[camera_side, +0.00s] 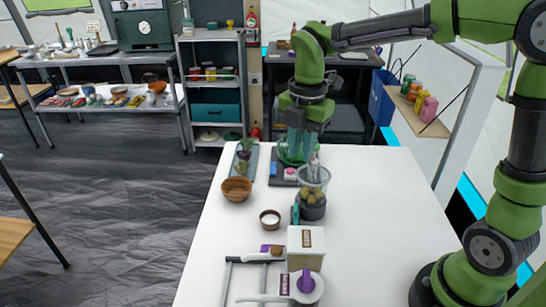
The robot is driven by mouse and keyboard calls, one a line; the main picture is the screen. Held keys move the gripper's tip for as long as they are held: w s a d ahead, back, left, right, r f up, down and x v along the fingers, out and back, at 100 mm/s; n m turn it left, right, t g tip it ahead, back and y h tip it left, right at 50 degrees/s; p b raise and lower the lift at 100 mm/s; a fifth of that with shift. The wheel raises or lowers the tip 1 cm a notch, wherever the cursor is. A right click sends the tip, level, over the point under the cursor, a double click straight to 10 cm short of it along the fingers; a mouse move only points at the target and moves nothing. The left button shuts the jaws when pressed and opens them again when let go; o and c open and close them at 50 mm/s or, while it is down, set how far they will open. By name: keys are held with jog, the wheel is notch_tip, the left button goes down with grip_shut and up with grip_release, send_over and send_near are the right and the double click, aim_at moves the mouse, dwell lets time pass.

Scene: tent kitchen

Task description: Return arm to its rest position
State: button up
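My green arm reaches in from the right and bends down over the far end of the white table (375,215). My gripper (298,150) points down there, just behind a clear blender-like jar (313,190) on a dark base. The fingertips are small and partly lost against clear and green shapes. I cannot tell whether they are apart or hold anything. A dark board with a small pink-and-white item (290,171) lies close below the gripper.
A wooden bowl (237,190), a small brown bowl (270,218), a labelled white box (306,262) and a white round item with a purple top (308,291) stand on the table's left half. Its right half is clear. A wall shelf (420,118) holds colored bottles.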

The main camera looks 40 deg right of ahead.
jog(key=s+d+r+m+t+y, duration=0.1)
jog(key=s+m, duration=0.5)
jog(key=m, duration=0.6)
jog(key=s+d+r+m+t, duration=0.1)
jog(key=s+d+m+t, duration=0.2)
jog(key=m, duration=1)
jog(key=shift+s+r+t+y, duration=0.4)
jog(key=shift+s+t, duration=1)
jog(key=shift+s, duration=0.75)
